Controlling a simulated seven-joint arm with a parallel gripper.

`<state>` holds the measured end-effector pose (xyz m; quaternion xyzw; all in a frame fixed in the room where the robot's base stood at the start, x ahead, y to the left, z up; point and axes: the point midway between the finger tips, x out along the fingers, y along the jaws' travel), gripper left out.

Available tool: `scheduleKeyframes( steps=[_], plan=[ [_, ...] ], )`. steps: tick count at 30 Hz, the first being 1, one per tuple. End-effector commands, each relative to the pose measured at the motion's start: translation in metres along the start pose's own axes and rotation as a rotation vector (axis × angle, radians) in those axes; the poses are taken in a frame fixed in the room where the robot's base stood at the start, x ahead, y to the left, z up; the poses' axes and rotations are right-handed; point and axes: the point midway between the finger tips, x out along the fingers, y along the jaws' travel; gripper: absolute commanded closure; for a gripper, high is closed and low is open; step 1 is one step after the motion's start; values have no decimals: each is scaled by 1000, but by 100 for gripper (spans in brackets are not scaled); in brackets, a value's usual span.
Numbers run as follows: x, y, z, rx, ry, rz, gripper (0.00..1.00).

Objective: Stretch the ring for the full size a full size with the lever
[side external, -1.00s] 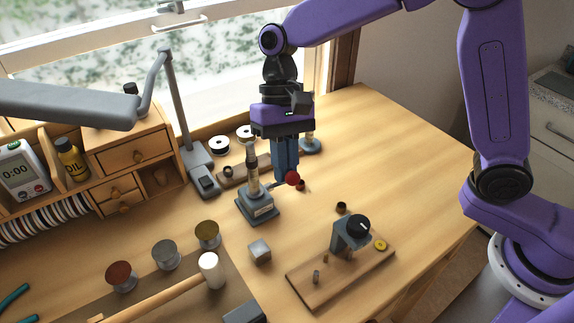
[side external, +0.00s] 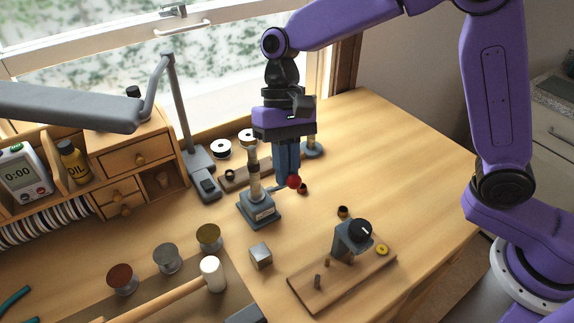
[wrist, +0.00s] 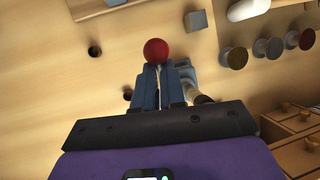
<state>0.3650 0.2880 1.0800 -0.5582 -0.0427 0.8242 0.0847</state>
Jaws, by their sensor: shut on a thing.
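The ring stretcher (side external: 262,213) has a square grey base on the bench, with an upright stepped post (side external: 254,178) on top. Its lever sticks out to the right and ends in a red ball (side external: 293,182). The red ball also shows in the wrist view (wrist: 156,50), just beyond my fingertips. My gripper (side external: 288,172) points down with its fingers shut on the lever beside the ball; the fingers hide most of the lever. In the wrist view the post lies right of my fingers, partly hidden. I cannot make out a ring on the post.
A wooden board with a black-knobbed gauge (side external: 354,240) lies at front right. A small steel block (side external: 261,256), a mallet (side external: 212,273) and several coloured discs on stands are at front left. A desk lamp base (side external: 202,180) stands behind. The bench's right side is clear.

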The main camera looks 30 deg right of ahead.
Motion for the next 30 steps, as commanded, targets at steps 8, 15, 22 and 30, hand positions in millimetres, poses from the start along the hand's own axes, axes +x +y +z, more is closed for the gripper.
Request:
scheduleKeyframes(
  steps=[8, 15, 22, 30],
  plan=[
    [-2, -4, -4, -5, 21, -15, 100],
    [-2, -4, -4, -5, 20, -15, 71],
    [-1, -3, -3, -3, 16, -10, 52],
    [-10, -2, -4, -1, 16, -10, 52]
  ],
)
